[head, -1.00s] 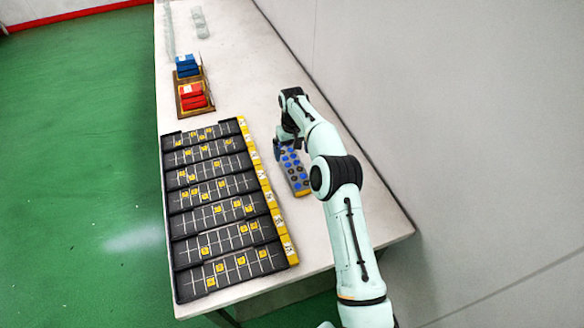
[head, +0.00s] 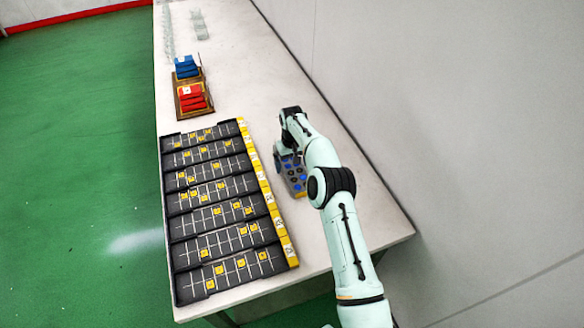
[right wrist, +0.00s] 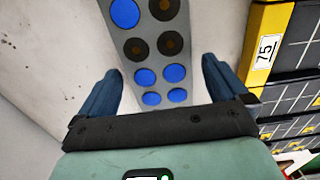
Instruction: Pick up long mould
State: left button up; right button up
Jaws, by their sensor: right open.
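The long mould is a narrow grey strip (head: 293,177) with blue and dark round cavities, lying on the table to the right of the black trays. My right arm hides part of it in the head view. In the right wrist view the mould (right wrist: 152,49) runs between the two fingers from the top of the picture. My right gripper (right wrist: 157,85) is open, with one blue finger on each side of the mould and a gap on both sides. In the head view the gripper (head: 281,158) is over the mould's far part. My left gripper is not in view.
Several black gridded trays (head: 215,193) with yellow pieces and numbered yellow ends fill the table's left side. Red blocks (head: 191,97) and blue blocks (head: 187,67) stand in brown holders farther back. Clear glassware (head: 199,24) is at the far end. A wall borders the right side.

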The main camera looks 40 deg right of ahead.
jog(key=shift+f, duration=0.2)
dwell(0.3)
jog(key=c, duration=1.4)
jog(key=shift+r, duration=0.1)
jog(key=shift+c, duration=0.6)
